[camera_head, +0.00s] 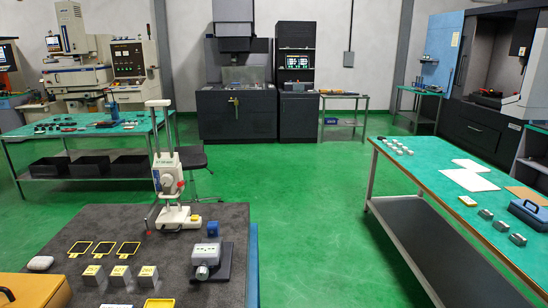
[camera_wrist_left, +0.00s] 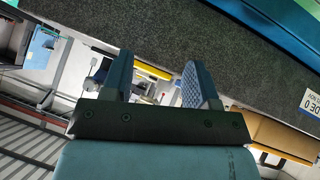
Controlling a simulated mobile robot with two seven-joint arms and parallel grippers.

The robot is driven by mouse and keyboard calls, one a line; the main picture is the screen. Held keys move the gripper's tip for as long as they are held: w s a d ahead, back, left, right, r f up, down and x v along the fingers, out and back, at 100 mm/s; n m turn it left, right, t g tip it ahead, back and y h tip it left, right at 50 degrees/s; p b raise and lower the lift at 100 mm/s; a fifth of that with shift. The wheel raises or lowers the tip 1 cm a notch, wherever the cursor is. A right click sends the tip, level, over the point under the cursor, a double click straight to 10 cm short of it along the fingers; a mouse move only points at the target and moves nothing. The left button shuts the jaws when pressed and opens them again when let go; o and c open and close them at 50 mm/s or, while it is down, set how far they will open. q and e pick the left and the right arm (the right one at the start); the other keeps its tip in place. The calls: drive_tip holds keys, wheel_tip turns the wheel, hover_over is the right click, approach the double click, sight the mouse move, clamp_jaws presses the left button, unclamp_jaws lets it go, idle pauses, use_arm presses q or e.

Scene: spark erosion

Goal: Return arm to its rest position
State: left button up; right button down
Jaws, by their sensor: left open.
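My left gripper (camera_wrist_left: 155,68) shows in the left wrist view with its two fingers apart. The space between the fingers holds nothing that I can make out; background parts of the room show through it. Neither of my arms or grippers shows in the head view. My right gripper is in neither view. In the wrist view the picture is tilted, and a dark grey surface (camera_wrist_left: 165,30) passes close beyond the fingertips; I see no clear contact with it.
A dark-topped table (camera_head: 205,220) at front left holds a white stand (camera_head: 163,160), yellow frames (camera_head: 104,249), several blocks and a grey device (camera_head: 207,258). A green-topped table (camera_head: 440,185) stands at right. Open green floor (camera_head: 310,200) lies between them.

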use_arm(q)
drive_tip(key=s+d+f+m+g+y, duration=0.2)
drive_tip(key=s+m+g, duration=0.25)
drive_tip(key=s, duration=1.15)
drive_tip(key=w+d+f+t+h+p, duration=0.3)
drive_tip(key=w+d+f+t+p, duration=0.2)
drive_tip(key=p, duration=0.3)
drive_tip(key=shift+d+f+t, duration=0.25)
drive_tip(key=shift+d+t, duration=0.6)
drive_tip(key=shift+d, duration=0.05)
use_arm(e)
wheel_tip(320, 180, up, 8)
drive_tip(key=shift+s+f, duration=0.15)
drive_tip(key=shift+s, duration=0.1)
use_arm(q)
drive_tip(key=shift+w, duration=0.1)
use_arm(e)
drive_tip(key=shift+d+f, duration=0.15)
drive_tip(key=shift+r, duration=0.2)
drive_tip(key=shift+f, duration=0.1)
